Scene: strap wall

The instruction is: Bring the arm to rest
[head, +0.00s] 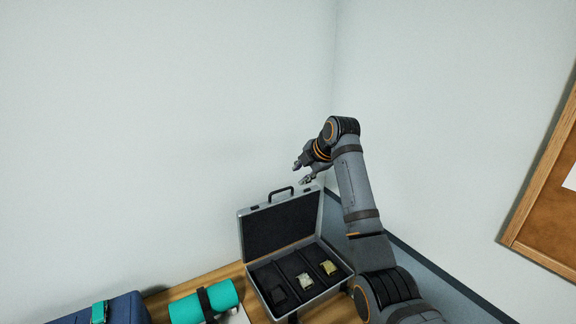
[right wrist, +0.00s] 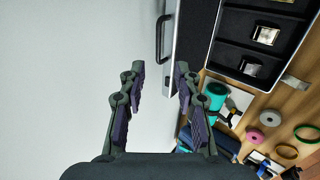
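My right gripper (head: 301,173) is raised above the open case, near its upper right, at the end of my bent right arm. In the right wrist view the right gripper (right wrist: 158,75) has its two fingers apart with nothing between them. My left gripper is not in view.
An open silver case (head: 241,232) with a black handle stands on the wooden table (head: 190,285). Rings (right wrist: 271,118) lie on the table.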

